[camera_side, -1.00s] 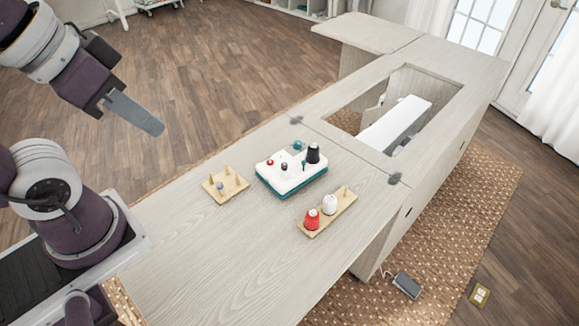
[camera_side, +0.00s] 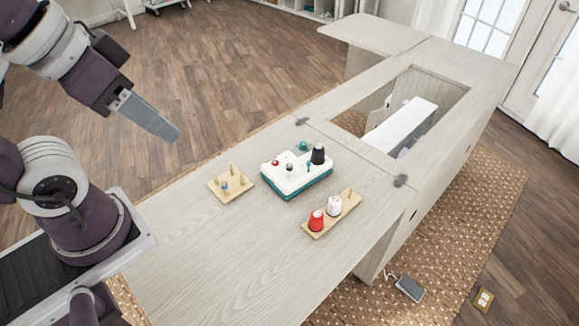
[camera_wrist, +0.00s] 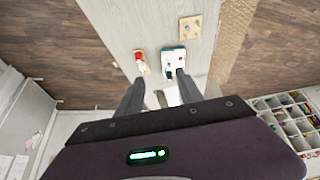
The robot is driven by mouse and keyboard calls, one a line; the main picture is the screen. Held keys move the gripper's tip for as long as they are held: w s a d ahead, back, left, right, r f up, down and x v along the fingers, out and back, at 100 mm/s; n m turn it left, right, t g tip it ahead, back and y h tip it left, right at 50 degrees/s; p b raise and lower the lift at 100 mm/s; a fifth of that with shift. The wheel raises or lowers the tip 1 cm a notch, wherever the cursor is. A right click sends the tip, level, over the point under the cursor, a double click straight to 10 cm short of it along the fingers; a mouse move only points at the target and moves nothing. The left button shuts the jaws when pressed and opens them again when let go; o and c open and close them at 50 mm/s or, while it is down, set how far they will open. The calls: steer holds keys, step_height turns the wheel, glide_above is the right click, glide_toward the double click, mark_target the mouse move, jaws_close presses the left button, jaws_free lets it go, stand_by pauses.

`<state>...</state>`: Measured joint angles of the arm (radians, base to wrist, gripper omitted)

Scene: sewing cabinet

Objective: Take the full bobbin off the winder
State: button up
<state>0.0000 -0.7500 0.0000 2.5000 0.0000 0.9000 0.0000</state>
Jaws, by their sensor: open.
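The winder (camera_side: 297,183) is a white-topped box with a teal base on the cabinet top; it also shows in the wrist view (camera_wrist: 173,60). A small dark piece that looks like the bobbin (camera_side: 289,167) stands on its top, between a red knob (camera_side: 275,163) and a thin teal post. A black cone spool (camera_side: 318,154) stands at its right end. How full the bobbin is cannot be made out. My gripper (camera_wrist: 160,76) is open and empty, well above and apart from the winder. In the side view its fingers (camera_side: 150,118) overlap and point down-right.
A wooden peg board (camera_side: 238,193) with a small bluish piece on a peg lies left of the winder. A wooden stand (camera_side: 337,222) with a red spool (camera_side: 317,220) and a white spool (camera_side: 334,205) lies front right. The cabinet opening (camera_side: 440,88) is behind. The near cabinet top is clear.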

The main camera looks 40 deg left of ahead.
steer(key=w+a+f+m+g+y, duration=0.1)
steer(key=w+f+m+g+y, duration=0.6)
steer(key=w+f+m, duration=0.65)
steer(key=m+t+y, duration=0.7)
steer(key=m+t, duration=0.5)
glide_toward(289, 165)
steer(key=shift+w+a+r+n, duration=0.2)
steer(key=shift+a+r+n, duration=0.05)
steer(key=shift+a+r, duration=0.05)
steer(key=shift+w+a+f, duration=0.1)
steer(key=shift+w+f, duration=0.05)
steer(key=shift+f, duration=0.1)
steer(key=x, duration=1.1)
steer(key=shift+w+a, duration=0.2)
steer(key=shift+a, duration=0.05)
jaws_close()
